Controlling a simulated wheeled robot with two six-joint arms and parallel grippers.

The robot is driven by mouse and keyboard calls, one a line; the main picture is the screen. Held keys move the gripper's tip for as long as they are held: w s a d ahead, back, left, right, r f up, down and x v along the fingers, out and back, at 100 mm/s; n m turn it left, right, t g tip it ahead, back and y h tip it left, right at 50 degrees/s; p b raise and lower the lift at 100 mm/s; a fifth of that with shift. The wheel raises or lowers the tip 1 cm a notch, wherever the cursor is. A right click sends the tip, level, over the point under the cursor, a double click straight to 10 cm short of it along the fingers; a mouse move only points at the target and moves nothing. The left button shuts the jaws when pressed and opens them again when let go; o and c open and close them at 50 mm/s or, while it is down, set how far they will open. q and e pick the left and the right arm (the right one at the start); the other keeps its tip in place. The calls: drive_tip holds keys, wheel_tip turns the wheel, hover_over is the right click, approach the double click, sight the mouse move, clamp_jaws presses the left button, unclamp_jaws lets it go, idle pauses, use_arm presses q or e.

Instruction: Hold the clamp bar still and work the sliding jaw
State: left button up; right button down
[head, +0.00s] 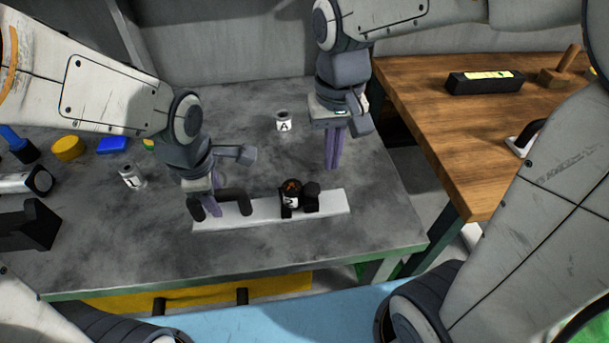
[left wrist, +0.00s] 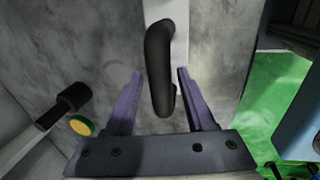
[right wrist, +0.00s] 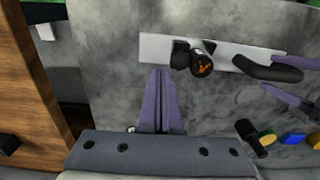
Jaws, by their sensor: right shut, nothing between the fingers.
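The clamp bar (head: 264,211) is a pale flat bar lying on the grey table. A black bent handle (head: 244,203) is at its left end. A black jaw block (head: 312,196) with a dark round knob (head: 291,194) marked in orange sits right of its middle. My left gripper (head: 207,206) is over the handle. In the left wrist view its fingers are open, one on each side of the handle (left wrist: 158,65), with gaps showing. My right gripper (head: 333,166) is shut and empty, behind the bar. In the right wrist view (right wrist: 161,76) its fingertips are apart from the knob (right wrist: 203,65).
A canister marked A (head: 283,122) stands behind the bar. Another canister (head: 131,177), a blue block (head: 114,145) and a yellow piece (head: 68,148) are at the left. A wooden bench (head: 440,110) stands at the right. The table in front of the bar is clear.

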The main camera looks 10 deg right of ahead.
idle(0.3)
use_arm(q)
drive_tip(key=r, duration=0.4)
drive_tip(key=s+r, duration=0.1)
drive_tip(key=r, duration=0.3)
drive_tip(key=s+r, duration=0.1)
drive_tip(key=r, duration=0.2)
drive_tip(key=shift+s+r, duration=0.2)
drive_tip(key=shift+r, duration=0.2)
